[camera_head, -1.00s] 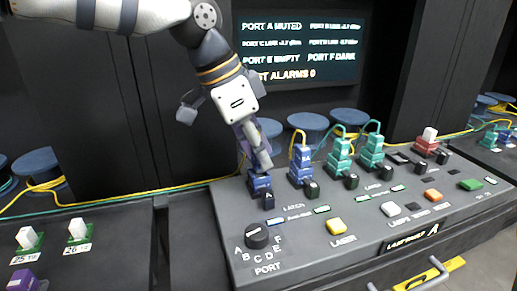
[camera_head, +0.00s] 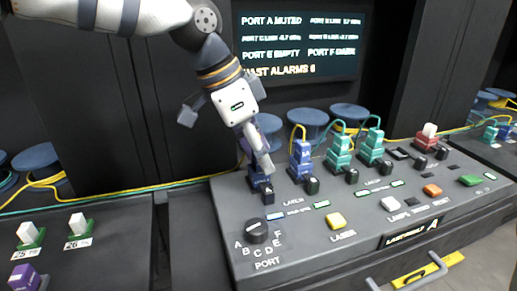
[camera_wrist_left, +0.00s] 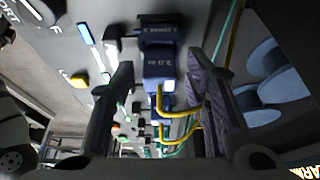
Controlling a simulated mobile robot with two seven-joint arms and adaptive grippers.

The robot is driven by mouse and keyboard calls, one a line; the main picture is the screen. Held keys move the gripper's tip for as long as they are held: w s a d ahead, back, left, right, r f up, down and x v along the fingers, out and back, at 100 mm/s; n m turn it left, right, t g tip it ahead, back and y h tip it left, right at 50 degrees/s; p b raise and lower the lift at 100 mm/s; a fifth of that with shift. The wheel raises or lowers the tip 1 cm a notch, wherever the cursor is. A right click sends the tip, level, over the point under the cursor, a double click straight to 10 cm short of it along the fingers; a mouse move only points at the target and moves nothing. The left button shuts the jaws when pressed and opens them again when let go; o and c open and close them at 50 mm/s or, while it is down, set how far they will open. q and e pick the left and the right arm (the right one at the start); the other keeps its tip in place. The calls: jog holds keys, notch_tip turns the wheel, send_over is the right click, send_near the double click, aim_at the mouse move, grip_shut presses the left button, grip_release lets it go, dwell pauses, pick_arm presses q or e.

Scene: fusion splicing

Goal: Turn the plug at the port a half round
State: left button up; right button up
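A blue plug (camera_head: 261,184) stands in the leftmost port at the back of the grey console, partly hidden by my left gripper (camera_head: 257,158). In the left wrist view the blue plug (camera_wrist_left: 160,62) shows between the two spread fingers of my left gripper (camera_wrist_left: 160,72), with a gap on each side. A yellow cable leaves this plug. My left gripper is open, with its fingers pointing down at the plug. Whether a finger touches it I cannot tell. My right gripper is not in view.
Another blue plug (camera_head: 301,160) and two green plugs (camera_head: 338,153) stand to the right along the console (camera_head: 300,235). A screen (camera_head: 297,45) reads "PORT A MUTED".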

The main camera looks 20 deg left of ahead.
pick_arm(q)
jog(key=v, duration=1.2)
jog(key=shift+w, duration=0.1)
